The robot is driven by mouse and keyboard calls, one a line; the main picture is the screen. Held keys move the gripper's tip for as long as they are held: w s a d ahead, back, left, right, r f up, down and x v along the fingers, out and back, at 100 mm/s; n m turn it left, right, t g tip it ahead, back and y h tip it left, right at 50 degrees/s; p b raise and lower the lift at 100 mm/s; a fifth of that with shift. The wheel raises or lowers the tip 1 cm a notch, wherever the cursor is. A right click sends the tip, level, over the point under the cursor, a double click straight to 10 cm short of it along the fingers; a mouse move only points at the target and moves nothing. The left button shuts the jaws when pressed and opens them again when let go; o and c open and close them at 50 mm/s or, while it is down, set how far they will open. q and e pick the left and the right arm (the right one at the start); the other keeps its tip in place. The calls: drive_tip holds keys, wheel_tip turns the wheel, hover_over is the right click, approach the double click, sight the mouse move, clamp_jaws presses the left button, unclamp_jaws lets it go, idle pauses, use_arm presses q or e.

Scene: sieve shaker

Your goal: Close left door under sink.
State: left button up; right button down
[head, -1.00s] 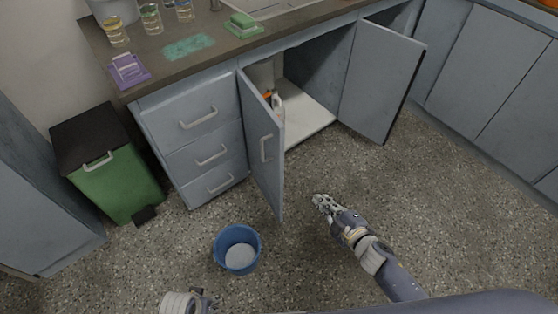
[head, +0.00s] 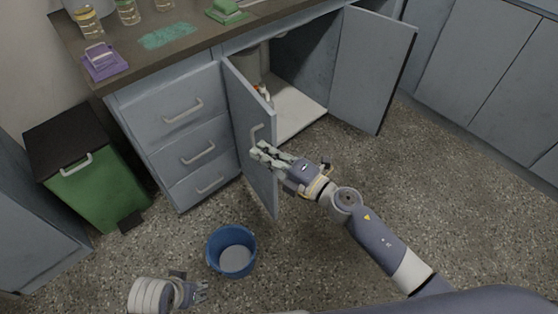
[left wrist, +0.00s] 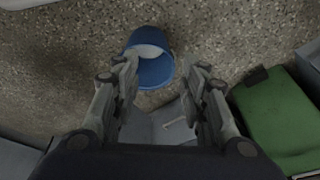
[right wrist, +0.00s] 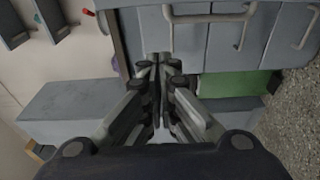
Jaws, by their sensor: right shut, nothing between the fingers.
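The left door (head: 243,98) under the sink is a grey-blue panel standing open, swung out beside the drawers. Its pale bar handle (head: 255,133) shows in the head view. My right gripper (head: 258,150) is shut and empty, just below the handle and overlapping the door in the picture; I cannot tell whether it touches. In the right wrist view its fingers (right wrist: 158,68) are together. My left gripper (head: 201,292) is low over the floor near the blue bucket, away from the door. In the left wrist view its fingers (left wrist: 160,68) are apart with nothing between them.
The right cabinet door (head: 372,70) also stands open. The blue bucket (head: 217,254) is on the floor in front of the drawers (head: 180,135). A green bin (head: 95,195) stands at the left. Bottles sit inside the cabinet. Floor (head: 355,160) to the right is clear.

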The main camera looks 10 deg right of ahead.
sight(271, 142)
use_arm(q)
drive_tip(key=shift+w+b+v, duration=0.15)
drive_tip(key=shift+b+v, duration=0.15)
drive_tip(key=shift+v, duration=0.8)
drive_tip(key=shift+w+b+v, duration=0.15)
drive_tip(key=shift+b+v, duration=0.15)
drive_tip(key=shift+v, duration=0.8)
use_arm(e)
drive_tip(key=shift+w+d, duration=0.5)
drive_tip(key=shift+w, duration=0.35)
drive_tip(key=shift+w+d, duration=0.5)
drive_tip(key=shift+w, duration=0.35)
use_arm(q)
drive_tip(key=shift+r, duration=0.1)
use_arm(e)
drive_tip(key=shift+d, duration=0.1)
